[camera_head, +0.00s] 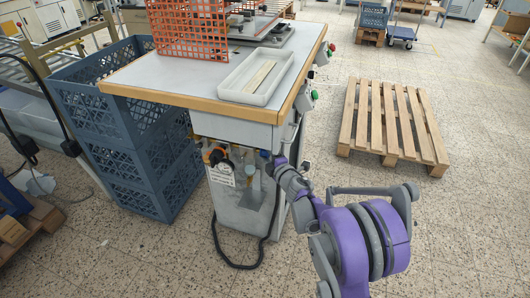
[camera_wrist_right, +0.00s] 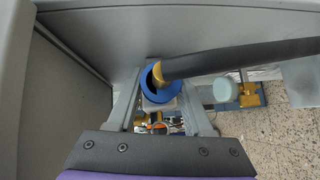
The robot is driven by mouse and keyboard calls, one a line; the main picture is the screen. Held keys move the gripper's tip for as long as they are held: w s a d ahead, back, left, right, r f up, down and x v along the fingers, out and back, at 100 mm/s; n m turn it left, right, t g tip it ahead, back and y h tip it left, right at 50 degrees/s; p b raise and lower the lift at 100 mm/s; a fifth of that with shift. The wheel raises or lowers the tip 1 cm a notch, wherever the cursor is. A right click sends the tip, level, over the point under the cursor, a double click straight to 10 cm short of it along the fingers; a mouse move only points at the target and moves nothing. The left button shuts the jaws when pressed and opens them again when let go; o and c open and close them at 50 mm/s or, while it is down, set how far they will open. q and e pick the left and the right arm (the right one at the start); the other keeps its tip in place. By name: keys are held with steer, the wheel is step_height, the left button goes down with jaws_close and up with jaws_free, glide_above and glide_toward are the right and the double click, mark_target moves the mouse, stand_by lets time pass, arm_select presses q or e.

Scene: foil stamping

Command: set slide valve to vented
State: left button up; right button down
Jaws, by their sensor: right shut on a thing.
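The slide valve shows as a blue ring (camera_wrist_right: 152,94) around a brass-coloured fitting (camera_wrist_right: 175,68) in the right wrist view. A dark hose (camera_wrist_right: 240,58) runs from the fitting to the right. My right gripper (camera_wrist_right: 161,92) is shut on the blue ring, with one finger on each side of it. In the head view my right gripper (camera_head: 270,162) is at the front of the workstation, just under the table edge, and a small blue bit (camera_head: 264,153) shows beside it. I cannot read the valve's position. My left gripper is not in view.
The workstation table (camera_head: 150,80) carries a white tray (camera_head: 230,88) and an orange mesh guard (camera_head: 190,35). Gauges and fittings (camera_head: 218,157) sit left of the gripper. Stacked blue crates (camera_head: 130,170) stand at the left. A wooden pallet (camera_head: 390,120) lies on the right; floor around it is clear.

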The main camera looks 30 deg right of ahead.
steer(key=shift+s+d, duration=0.65)
steer(key=shift+s, duration=0.05)
steer(key=c, duration=0.5)
jaws_free()
steer(key=shift+s, duration=0.15)
steer(key=s+r+p, duration=0.1)
steer(key=s, duration=0.9)
steer(key=shift+s+a, duration=0.35)
